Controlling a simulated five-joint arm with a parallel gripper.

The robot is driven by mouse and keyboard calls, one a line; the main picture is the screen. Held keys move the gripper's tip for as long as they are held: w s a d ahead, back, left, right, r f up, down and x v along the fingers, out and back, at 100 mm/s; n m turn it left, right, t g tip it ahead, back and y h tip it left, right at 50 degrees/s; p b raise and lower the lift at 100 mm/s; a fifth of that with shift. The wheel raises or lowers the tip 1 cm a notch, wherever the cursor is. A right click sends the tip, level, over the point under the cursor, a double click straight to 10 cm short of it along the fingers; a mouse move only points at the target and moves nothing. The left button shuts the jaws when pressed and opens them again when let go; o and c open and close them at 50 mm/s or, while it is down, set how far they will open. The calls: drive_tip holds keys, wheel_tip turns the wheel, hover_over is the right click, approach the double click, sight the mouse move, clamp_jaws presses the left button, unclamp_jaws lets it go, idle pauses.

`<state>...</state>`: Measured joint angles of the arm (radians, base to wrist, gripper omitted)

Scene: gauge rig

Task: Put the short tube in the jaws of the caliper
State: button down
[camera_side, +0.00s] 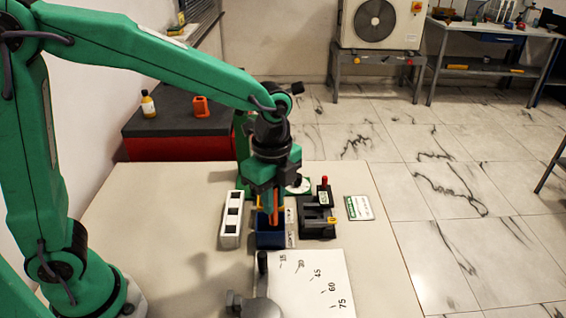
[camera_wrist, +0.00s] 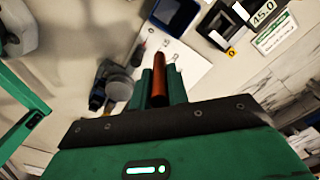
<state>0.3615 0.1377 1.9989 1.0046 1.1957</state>
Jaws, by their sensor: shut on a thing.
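My gripper (camera_wrist: 160,85) is shut on a copper-coloured tube (camera_wrist: 160,80), which stands out between the green fingers in the wrist view. In the side view my gripper (camera_side: 272,208) points down over the blue bin (camera_side: 270,239), and the orange tube (camera_side: 275,217) shows at its fingers. I cannot tell whether the tube's lower end is inside the bin or above it. A black jawed fixture, seemingly the caliper (camera_side: 317,230), stands just right of the bin, with a red knob on top. It shows partly at the top of the wrist view (camera_wrist: 232,22).
A white block with square holes (camera_side: 232,222) stands left of the bin. A white angle plate (camera_side: 305,285) with a dark post lies in front. The table's right side is clear.

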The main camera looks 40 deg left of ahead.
drive_tip(key=w+d+m, duration=0.4)
drive_tip(key=d+m, duration=0.3)
drive_tip(key=d, duration=0.1)
drive_tip(key=shift+w+f+m, duration=0.15)
drive_tip(key=shift+w+m, duration=0.15)
drive_tip(key=shift+m, duration=0.1)
drive_tip(key=shift+a, duration=0.1)
hover_over(313, 206)
drive_tip(key=s+d, duration=0.2)
drive_tip(key=s, duration=0.1)
wheel_tip(313, 206, down, 7)
drive_tip(key=shift+w+a, duration=0.15)
drive_tip(key=shift+f, duration=2.05)
drive_tip(key=c, duration=1.4)
unclamp_jaws()
drive_tip(key=shift+f, duration=0.1)
drive_tip(key=shift+o, duration=0.2)
